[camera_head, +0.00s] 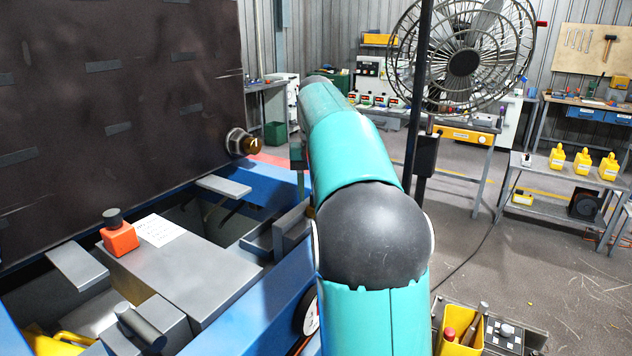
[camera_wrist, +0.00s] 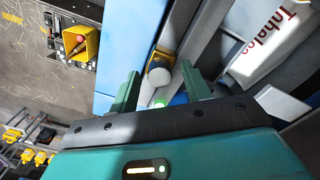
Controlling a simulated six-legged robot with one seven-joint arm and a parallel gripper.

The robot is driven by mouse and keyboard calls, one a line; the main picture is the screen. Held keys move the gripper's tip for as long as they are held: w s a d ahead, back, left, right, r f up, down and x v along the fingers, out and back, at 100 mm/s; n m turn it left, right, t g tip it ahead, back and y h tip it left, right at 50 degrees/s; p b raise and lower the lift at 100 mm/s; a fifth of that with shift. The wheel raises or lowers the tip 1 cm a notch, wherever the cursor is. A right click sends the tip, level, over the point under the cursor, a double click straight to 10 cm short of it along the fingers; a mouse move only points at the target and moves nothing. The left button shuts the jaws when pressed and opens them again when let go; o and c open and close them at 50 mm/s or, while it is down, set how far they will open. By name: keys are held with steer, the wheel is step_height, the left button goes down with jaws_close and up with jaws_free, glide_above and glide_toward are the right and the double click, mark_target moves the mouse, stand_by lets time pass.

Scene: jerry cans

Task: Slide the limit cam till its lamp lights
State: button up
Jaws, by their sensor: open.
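My gripper (camera_wrist: 160,88) shows in the wrist view with its two green fingers apart. Between and just beyond the fingers is a small rounded piece with a yellow-orange end and a pale front (camera_wrist: 160,70); I cannot tell for sure whether it is the limit cam. In the head view my teal arm hides most of the gripper, beside the blue machine frame (camera_head: 262,308).
An orange block with a dark knob (camera_head: 120,238) stands on the grey machine top (camera_head: 190,270). A large dark panel (camera_head: 110,110) rises behind it. Right of my arm are a dark post (camera_head: 415,110), a fan (camera_head: 465,60) and a shelf with yellow jerry cans (camera_head: 583,160).

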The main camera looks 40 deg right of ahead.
step_height(320, 180, up, 12)
stand_by(0.6)
steer(key=shift+s, duration=0.15)
stand_by(0.4)
